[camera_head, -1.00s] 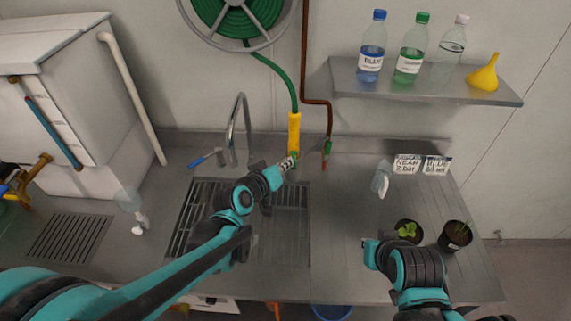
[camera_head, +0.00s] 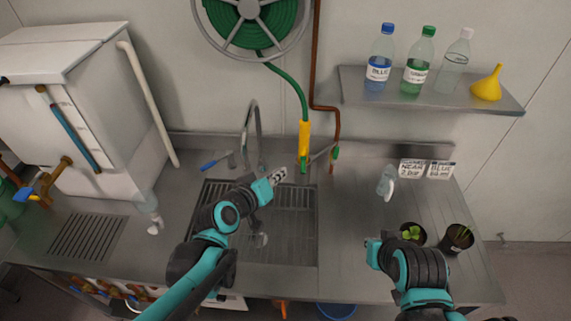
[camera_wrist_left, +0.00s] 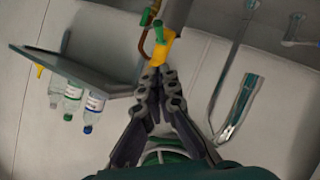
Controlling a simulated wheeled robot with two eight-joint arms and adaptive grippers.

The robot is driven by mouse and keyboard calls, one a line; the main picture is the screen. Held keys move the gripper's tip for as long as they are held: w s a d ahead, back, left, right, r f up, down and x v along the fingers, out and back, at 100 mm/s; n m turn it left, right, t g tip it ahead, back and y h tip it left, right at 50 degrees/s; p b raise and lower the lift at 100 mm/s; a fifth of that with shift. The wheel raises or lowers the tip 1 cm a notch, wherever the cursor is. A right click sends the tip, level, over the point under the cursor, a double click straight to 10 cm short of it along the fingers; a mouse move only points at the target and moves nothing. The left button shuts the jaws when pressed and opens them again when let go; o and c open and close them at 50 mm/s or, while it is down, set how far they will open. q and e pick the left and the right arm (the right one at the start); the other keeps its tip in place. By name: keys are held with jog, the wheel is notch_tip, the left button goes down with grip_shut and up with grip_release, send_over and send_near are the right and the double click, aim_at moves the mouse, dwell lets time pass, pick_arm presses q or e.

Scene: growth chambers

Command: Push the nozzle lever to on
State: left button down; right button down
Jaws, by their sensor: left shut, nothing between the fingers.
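The hose nozzle (camera_head: 304,138) has a yellow body and hangs upright on the green hose against the back wall, above the sink's right side. A thin grey lever (camera_head: 322,152) slants up to the right beside its lower end; its exact joint is too small to tell. My left gripper (camera_head: 279,176) is shut and empty, just left of and below the nozzle's lower end, apart from it. In the left wrist view, the shut fingertips (camera_wrist_left: 161,76) lie in line with the yellow nozzle (camera_wrist_left: 160,48). My right gripper (camera_head: 373,244) is over the right counter, its fingers unclear.
A curved faucet (camera_head: 255,132) with a blue-tipped handle stands left of the nozzle. A brown pipe (camera_head: 315,65) with a green fitting runs close on its right. A bottle shelf (camera_head: 430,104) juts out at upper right. Two plant pots (camera_head: 457,238) stand near my right arm.

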pick_arm(q)
jog(key=v, duration=0.3)
jog(key=shift+s+a+f+p, duration=0.1)
jog(key=shift+s+a+p, duration=0.1)
jog(key=shift+a+p, duration=0.1)
pick_arm(e)
jog(key=shift+a+r, duration=0.25)
jog(key=shift+r, duration=0.25)
jog(key=shift+s, duration=0.1)
